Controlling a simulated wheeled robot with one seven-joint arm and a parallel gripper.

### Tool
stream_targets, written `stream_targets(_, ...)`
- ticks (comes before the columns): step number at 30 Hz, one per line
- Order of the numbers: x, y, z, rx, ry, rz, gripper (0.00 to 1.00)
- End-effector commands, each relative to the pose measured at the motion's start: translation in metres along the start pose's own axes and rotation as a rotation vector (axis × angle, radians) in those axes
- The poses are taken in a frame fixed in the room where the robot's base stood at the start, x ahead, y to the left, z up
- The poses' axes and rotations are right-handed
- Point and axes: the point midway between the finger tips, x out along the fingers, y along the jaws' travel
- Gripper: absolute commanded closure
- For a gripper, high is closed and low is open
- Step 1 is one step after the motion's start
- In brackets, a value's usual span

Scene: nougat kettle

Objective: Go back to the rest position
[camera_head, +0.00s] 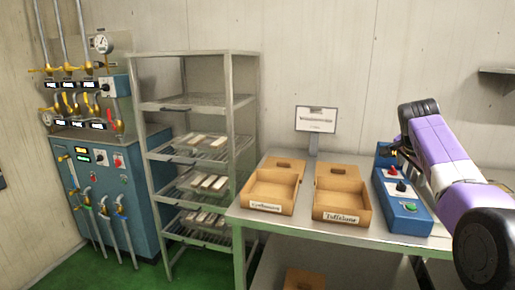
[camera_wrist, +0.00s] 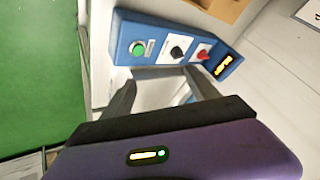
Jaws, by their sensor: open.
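My purple and white arm (camera_head: 445,160) reaches in from the right in the head view, above the right part of the metal table. In the wrist view my gripper (camera_wrist: 160,82) is open, its two dark fingers apart with nothing between them. Just beyond the fingertips is a blue control box (camera_wrist: 127,37) with a green button, a black knob, a red knob and a lit orange display. I cannot tell whether the fingers touch it. In the head view the same blue box (camera_head: 410,217) stands on the table, its far end partly behind my arm.
Two cardboard boxes (camera_head: 272,188) (camera_head: 340,196), one labelled Tuffolone, sit on the metal table (camera_head: 300,232) beside a small screen (camera_head: 315,120). A wire rack (camera_head: 240,150) with pale bars and a blue machine with gauges and pipes (camera_head: 100,165) stand left. A wall shelf (camera_head: 497,71) is at right.

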Motion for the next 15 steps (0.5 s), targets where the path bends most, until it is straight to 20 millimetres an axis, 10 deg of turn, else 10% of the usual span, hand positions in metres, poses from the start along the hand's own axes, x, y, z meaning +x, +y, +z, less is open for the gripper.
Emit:
stream_targets(8,0.044,-0.024,0.042,-0.214,0.123,-0.276,0.31)
stream_targets(15,0.067,-0.006,0.102,-0.381,0.251,-0.47,0.31)
